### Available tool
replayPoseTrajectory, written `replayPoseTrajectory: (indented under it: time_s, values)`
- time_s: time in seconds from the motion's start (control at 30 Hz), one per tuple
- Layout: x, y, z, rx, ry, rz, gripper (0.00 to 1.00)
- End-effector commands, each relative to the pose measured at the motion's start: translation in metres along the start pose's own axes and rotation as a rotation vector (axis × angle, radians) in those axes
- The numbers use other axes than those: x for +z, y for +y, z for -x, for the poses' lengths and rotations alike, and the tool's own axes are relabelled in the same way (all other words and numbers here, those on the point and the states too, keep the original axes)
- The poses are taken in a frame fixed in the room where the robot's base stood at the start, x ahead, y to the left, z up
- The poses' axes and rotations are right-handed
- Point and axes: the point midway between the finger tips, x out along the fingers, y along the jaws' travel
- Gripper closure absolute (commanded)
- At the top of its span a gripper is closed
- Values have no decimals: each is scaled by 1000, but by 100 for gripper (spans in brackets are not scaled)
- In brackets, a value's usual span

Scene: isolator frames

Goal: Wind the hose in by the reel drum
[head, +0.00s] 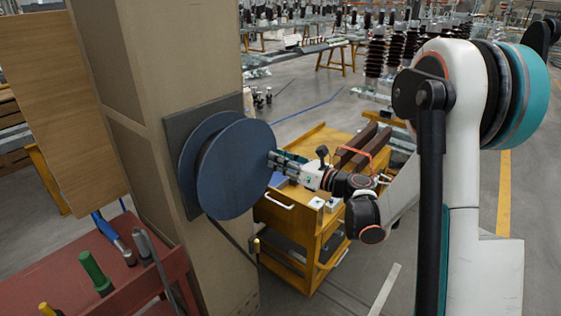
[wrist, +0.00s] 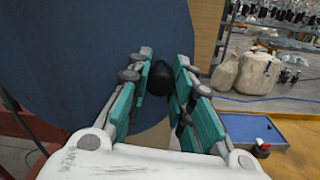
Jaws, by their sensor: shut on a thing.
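The blue reel drum (head: 235,170) is mounted on a dark plate (head: 181,128) on the side of a tan column. My gripper (head: 274,160) is at the right part of the drum's face. In the wrist view my gripper (wrist: 160,85) has its teal-padded fingers closed around a black knob (wrist: 160,76) in front of the blue disc (wrist: 70,55). The knob is hidden in the head view.
A yellow cart (head: 290,215) with brown bars and small items stands behind and below my gripper. A red bench (head: 110,270) with upright tools, one green-handled, is at the lower left. Grey floor (head: 350,275) is open to the cart's right.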

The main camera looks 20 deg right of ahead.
Motion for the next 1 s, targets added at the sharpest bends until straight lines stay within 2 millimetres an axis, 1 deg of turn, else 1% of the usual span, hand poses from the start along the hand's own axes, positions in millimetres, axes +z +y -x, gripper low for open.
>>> replayPoseTrajectory:
  time_s: [0.13, 0.17, 0.2, 0.23, 0.53, 0.67, 0.77, 1.0]
  values:
    - [-2, 0, 0, 0, 6, 5, 100]
    - [-2, 0, 1, 0, 6, 5, 72]
    - [-2, 0, 0, 0, 6, 5, 63]
    - [-2, 0, 0, 0, 6, 5, 57]
    - [-1, 0, 0, 0, 4, 4, 57]
    - [-1, 0, 7, -1, 4, 4, 57]
    - [-1, -1, 20, -3, 3, 4, 57]
    - [-1, -1, 68, -5, 3, 4, 57]
